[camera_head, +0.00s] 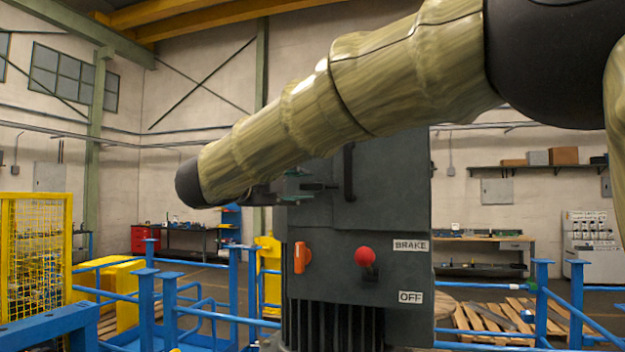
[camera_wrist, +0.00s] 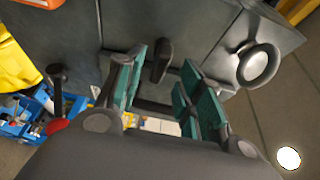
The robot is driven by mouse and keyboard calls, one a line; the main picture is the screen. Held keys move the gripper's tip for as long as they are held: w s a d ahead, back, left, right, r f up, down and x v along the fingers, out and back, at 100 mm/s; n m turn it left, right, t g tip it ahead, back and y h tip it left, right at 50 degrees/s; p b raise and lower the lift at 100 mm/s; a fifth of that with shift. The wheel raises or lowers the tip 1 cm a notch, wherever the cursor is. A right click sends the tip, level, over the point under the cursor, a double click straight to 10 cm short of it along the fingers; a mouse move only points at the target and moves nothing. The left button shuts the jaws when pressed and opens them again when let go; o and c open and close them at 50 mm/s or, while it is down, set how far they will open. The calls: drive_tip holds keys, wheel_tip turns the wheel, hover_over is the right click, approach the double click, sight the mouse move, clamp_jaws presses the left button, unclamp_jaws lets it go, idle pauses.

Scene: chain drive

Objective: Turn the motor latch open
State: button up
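The motor housing (camera_head: 400,205) is a dark grey cabinet with a ribbed lower part. My gripper (camera_head: 300,187) is at its upper left, by a small dark lever (camera_head: 322,187), which looks like the latch. In the wrist view the teal finger pads of my gripper (camera_wrist: 162,88) stand apart, one on each side of a dark rounded lever (camera_wrist: 163,60). Nothing is visibly clamped between the pads. I cannot tell whether a pad touches the lever. A vertical black handle (camera_head: 349,172) is on the cabinet just right of it.
Below are an orange switch (camera_head: 301,257) and a red knob (camera_head: 366,257), beside BRAKE (camera_head: 411,245) and OFF (camera_head: 411,297) labels. In the wrist view a round grey knob (camera_wrist: 258,66) is close to the right finger. Blue railings (camera_head: 540,300) surround the area.

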sight(310, 185)
drive_tip(key=p+x, duration=0.1)
drive_tip(key=x, duration=0.3)
drive_tip(key=shift+s+d+r+p, duration=0.1)
drive_tip(key=shift+d+r+p, duration=0.05)
drive_tip(key=shift+d+p, duration=0.15)
drive_tip(key=shift+w+d+f, duration=0.1)
drive_tip(key=shift+w+f, duration=0.1)
drive_tip(key=shift+w, duration=0.2)
drive_tip(key=shift+c, duration=0.3)
drive_tip(key=shift+s, duration=0.1)
clamp_jaws()
